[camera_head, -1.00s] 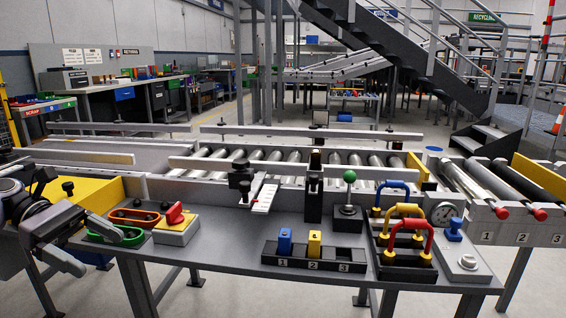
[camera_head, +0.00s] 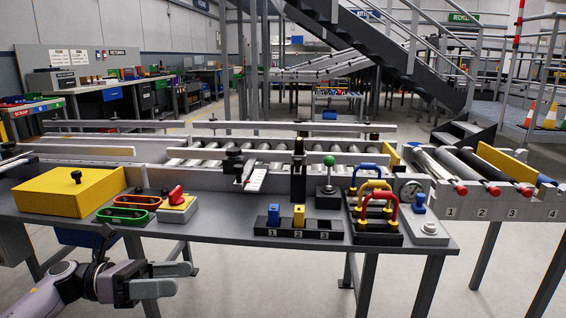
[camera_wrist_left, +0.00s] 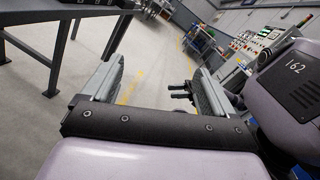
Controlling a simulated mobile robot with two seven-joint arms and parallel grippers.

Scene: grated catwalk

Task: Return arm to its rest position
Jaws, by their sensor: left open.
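My left gripper (camera_head: 178,279) is at the lower left of the head view, in front of the workbench (camera_head: 215,232) and below its top. Its two fingers point right and stand apart, with nothing between them. The left wrist view also shows the open fingers (camera_wrist_left: 155,90) with floor beyond them. The arm comes in low from the left. My right gripper is in neither view.
The bench's front edge and legs are close behind the gripper. On the bench are a yellow box (camera_head: 72,190), green and red handles, a numbered holder (camera_head: 298,229) and coloured arches (camera_head: 376,214). A roller conveyor runs behind. Floor in front is clear.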

